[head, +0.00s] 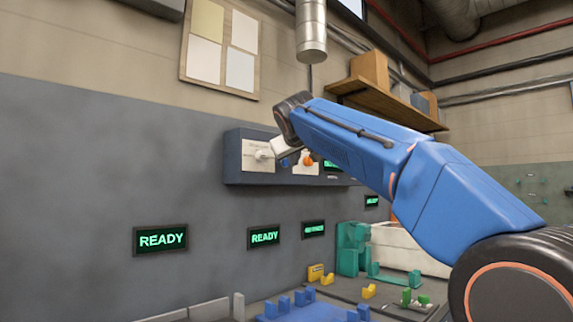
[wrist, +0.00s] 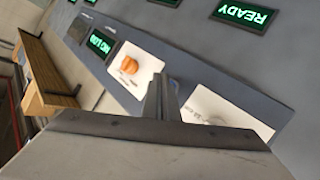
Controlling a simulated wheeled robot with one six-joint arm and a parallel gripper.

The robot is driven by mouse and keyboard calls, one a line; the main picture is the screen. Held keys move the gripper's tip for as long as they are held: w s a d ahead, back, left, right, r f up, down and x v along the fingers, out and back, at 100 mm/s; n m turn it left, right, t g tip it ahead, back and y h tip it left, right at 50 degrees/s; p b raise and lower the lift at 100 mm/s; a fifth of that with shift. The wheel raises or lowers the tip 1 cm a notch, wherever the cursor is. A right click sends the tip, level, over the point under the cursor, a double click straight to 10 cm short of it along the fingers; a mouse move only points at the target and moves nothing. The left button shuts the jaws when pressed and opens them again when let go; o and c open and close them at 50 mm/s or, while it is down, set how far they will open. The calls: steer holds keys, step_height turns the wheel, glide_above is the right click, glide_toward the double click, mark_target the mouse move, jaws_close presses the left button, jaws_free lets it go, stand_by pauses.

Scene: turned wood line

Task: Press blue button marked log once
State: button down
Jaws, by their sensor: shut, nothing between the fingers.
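A dark blue-grey control panel (head: 232,160) is fixed to the wall; it also shows in the wrist view (wrist: 240,87). A small blue spot (head: 285,162) on it, between a white plate and an orange knob, may be the blue button; I cannot read a mark there. My gripper (head: 279,149) is in front of the panel near that spot. In the wrist view my gripper (wrist: 161,98) is shut and empty, its fingers between the two white plates and hiding what lies behind them. I cannot tell whether the tips touch the panel.
The panel carries an orange knob (wrist: 129,65), a white-knobbed plate (head: 258,156) and a green display (wrist: 100,44) that seems to read NO LOG. READY signs (head: 161,239) hang below. A wooden shelf (head: 390,104) is at upper right. Blue and green fixtures (head: 352,246) stand below.

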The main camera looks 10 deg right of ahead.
steer(key=shift+w+a, duration=0.1)
steer(key=shift+w, duration=0.05)
steer(key=shift+w+a, duration=0.2)
steer(key=shift+w+a, duration=0.2)
steer(key=shift+w, duration=0.1)
stand_by(0.9)
steer(key=shift+s, duration=0.1)
steer(key=shift+s+d, duration=0.45)
steer(key=shift+s, duration=0.1)
stand_by(0.4)
steer(key=s+d, duration=0.1)
steer(key=s, duration=0.1)
steer(key=s+d, duration=0.2)
stand_by(0.4)
stand_by(0.7)
